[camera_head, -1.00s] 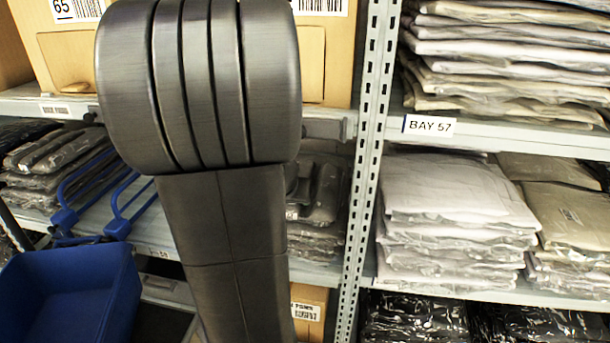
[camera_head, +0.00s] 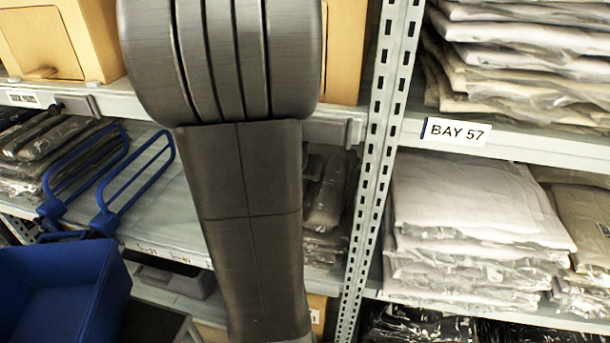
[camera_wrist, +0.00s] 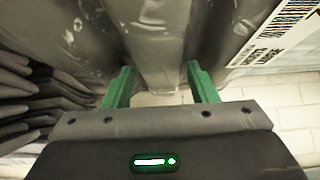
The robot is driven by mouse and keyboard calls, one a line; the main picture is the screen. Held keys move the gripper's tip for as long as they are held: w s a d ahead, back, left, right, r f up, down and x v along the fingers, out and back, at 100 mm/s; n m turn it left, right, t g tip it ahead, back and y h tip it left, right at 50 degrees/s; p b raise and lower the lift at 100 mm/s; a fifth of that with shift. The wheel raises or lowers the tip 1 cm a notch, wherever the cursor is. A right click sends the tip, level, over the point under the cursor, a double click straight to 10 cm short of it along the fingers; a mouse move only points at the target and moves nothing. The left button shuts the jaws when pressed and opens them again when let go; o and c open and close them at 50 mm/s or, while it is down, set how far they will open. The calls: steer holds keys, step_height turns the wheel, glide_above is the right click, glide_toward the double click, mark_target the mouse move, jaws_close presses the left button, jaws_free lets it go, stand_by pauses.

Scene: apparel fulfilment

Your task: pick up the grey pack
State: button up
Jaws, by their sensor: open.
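Grey plastic-wrapped packs fill the upper part of the wrist view, with one glossy grey pack (camera_wrist: 155,45) in the middle. My gripper (camera_wrist: 160,80) has two green fingers, open and spread apart, their tips close to the packs. I cannot tell whether they touch. In the head view, grey packs (camera_head: 328,200) lie on the middle shelf, partly hidden behind my arm. More grey packs (camera_head: 45,140) lie at the left of that shelf. My gripper is hidden in the head view. Which pack is the task's one is not clear.
Blue wire dividers (camera_head: 135,180) stand on the shelf left of my arm. A blue tote (camera_head: 60,295) is at lower left. A perforated metal upright (camera_head: 380,130) rises close right of my arm. Pale packs (camera_head: 470,210) lie beyond it. Stacked dark pack edges (camera_wrist: 30,95) show in the wrist view.

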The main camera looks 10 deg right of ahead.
steer(key=shift+s, duration=0.1)
steer(key=c, duration=1)
steer(key=shift+r, duration=0.2)
